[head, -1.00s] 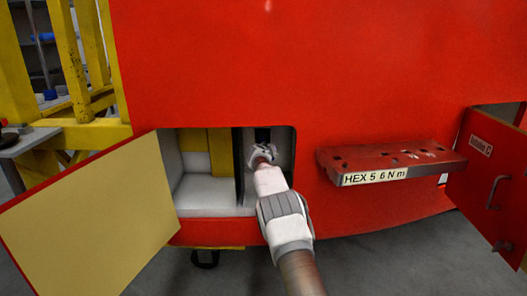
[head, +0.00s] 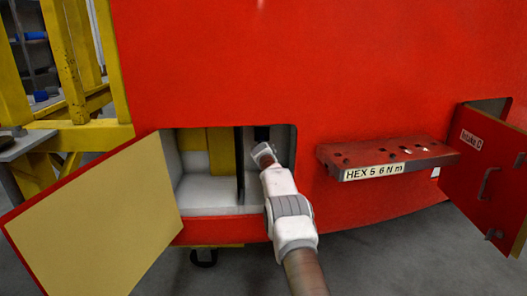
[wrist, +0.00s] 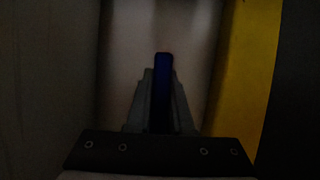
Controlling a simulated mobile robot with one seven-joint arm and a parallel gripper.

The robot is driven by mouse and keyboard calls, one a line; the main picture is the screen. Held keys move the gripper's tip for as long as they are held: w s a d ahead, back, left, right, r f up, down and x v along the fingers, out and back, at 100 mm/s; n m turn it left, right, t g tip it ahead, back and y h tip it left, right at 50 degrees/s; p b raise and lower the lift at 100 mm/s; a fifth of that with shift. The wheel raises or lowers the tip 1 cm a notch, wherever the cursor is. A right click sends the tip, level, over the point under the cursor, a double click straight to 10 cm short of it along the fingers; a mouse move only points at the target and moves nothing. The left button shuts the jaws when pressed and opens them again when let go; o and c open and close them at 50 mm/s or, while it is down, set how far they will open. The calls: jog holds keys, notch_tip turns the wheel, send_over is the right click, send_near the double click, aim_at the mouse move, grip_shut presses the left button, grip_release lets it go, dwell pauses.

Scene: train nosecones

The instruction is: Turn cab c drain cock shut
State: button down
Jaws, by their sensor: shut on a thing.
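A blue bar-like handle (wrist: 163,75), which looks like the drain cock's handle, stands lengthwise between my fingers in the dark wrist view. My gripper (wrist: 162,100) is shut on it, one grey finger on each side. In the head view my gripper (head: 262,152) reaches into the right part of an open compartment (head: 208,211) in the red cab front. There the handle and the fingertips are hidden by my own wrist. The cock's body and its markings cannot be made out.
An open hatch door (head: 95,220) hangs at the compartment's left. A dark upright divider (head: 240,165) stands just left of my gripper. A red ledge marked "HEX 5 6 N m" (head: 385,158) juts out at right. Another open red door (head: 485,170) stands farther right.

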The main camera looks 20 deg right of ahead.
jog(key=shift+a, duration=0.25)
dwell(0.3)
jog(key=c, duration=0.8)
grip_release()
jog(key=shift+a, duration=0.1)
jog(key=v, duration=0.3)
jog(key=shift+b, duration=0.4)
jog(key=v, duration=1.4)
jog(key=shift+s+d+b, duration=0.15)
jog(key=shift+d+b, duration=0.1)
jog(key=shift+b, duration=0.1)
jog(key=shift+r, duration=0.15)
